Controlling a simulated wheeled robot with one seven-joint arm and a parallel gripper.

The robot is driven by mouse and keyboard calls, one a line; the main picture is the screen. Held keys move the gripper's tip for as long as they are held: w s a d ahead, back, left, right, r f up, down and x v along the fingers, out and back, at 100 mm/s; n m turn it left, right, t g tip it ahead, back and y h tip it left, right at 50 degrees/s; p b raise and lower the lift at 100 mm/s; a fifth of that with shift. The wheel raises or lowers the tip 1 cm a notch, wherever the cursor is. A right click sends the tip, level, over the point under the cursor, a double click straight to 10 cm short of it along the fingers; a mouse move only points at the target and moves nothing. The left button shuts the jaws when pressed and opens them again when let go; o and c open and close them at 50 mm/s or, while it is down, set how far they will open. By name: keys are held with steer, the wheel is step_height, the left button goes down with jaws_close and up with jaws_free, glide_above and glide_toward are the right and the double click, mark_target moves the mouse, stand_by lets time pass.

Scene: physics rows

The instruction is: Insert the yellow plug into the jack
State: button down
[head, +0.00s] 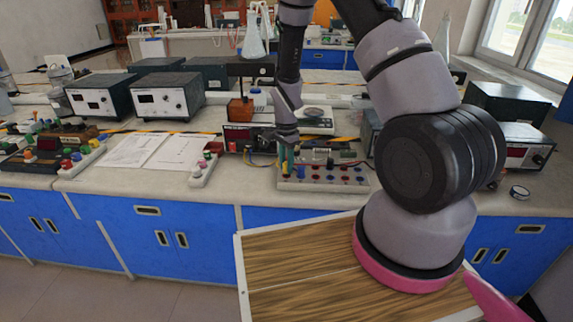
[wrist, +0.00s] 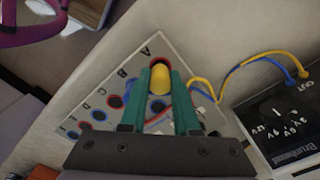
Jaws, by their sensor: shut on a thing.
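My gripper (wrist: 160,74) has green fingers shut on the yellow plug (wrist: 160,84), whose rounded yellow body shows between them. The plug is over the light grey jack panel (wrist: 112,66), at a red-ringed jack by the letter A. I cannot tell how deep its tip sits. Several blue-and-dark jacks and a few red ones lie beside and below it, by other letters. In the head view, my gripper (head: 286,158) points down at the left end of the jack panel (head: 345,184); the plug is too small to make out there.
A black box (wrist: 285,125) marked OUT stands right of the panel, with yellow and blue cables (wrist: 240,68) running toward it. A small strip with coloured knobs (head: 203,170) and papers (head: 150,150) lie left on the bench. A scale (head: 305,120) stands behind.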

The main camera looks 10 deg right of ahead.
steer(key=shift+f, duration=0.65)
steer(key=shift+c, duration=0.9)
jaws_free()
steer(key=shift+r, duration=3.3)
